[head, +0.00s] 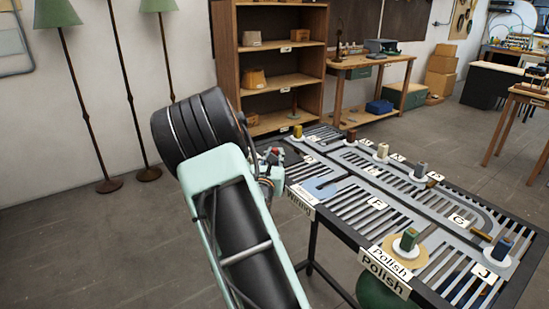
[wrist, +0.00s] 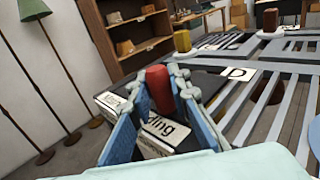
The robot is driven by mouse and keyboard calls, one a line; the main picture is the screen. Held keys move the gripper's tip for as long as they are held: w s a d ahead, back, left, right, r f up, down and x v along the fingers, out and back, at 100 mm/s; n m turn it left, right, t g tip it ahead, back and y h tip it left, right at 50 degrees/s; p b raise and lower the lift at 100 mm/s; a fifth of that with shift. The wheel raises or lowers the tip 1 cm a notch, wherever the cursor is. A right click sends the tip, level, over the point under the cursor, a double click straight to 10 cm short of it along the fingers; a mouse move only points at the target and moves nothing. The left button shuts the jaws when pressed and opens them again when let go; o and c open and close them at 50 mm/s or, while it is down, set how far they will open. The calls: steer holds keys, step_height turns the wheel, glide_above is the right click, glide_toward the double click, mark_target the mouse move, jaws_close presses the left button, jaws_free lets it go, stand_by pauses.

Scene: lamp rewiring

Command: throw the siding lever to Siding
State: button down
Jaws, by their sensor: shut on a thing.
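The siding lever shows as a red handle (wrist: 158,84) at the near left corner of the slatted track table (head: 345,232). My gripper (wrist: 163,98) is shut on this red handle, with a blue-padded finger on each side. In the head view my gripper (head: 268,168) is at the table's left end, with a bit of red at its tip. A white label (wrist: 163,131) ending in "ing" lies below the handle, partly hidden by the fingers. Another label (wrist: 112,101) is at the left, also partly covered. The lever's lower part is hidden.
Several spools on round bases stand on the track table, including a yellow one (head: 298,131) near the gripper and a green one (head: 409,239) by the Polish sign (head: 385,272). A wooden shelf (head: 270,65) and floor lamps (head: 75,90) stand behind.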

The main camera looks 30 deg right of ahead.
stand_by(0.3)
steer(key=c, duration=1.8)
jaws_free()
steer(key=shift+o, duration=0.2)
steer(key=shift+s, duration=0.15)
steer(key=v, duration=1.1)
steer(key=shift+s+a, duration=0.3)
